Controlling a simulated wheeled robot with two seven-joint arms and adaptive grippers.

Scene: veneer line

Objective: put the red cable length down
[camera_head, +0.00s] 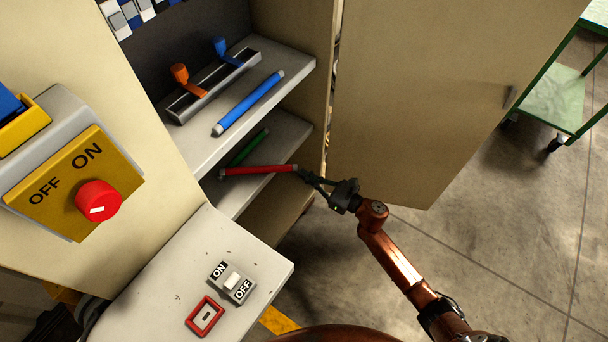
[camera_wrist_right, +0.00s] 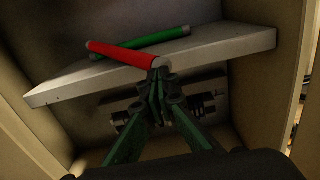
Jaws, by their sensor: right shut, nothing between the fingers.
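The red cable length (camera_head: 258,170) is a red tube with pale ends, at the lower cabinet shelf. In the right wrist view the red cable length (camera_wrist_right: 120,55) reaches across the shelf top to its front edge. My right gripper (camera_head: 304,174) is at its right end. In the right wrist view my right gripper's fingertips (camera_wrist_right: 158,76) are closed together at the cable's near end, with nothing held between them. They partly hide that end, and I cannot tell whether they touch it. My left gripper is not in view.
A green cable length (camera_head: 249,147) lies behind the red one on the lower shelf (camera_head: 285,130). A blue cable length (camera_head: 248,104) and a rack with orange and blue levers (camera_head: 213,85) are on the upper shelf. The open cabinet door (camera_head: 425,100) stands right of my right gripper.

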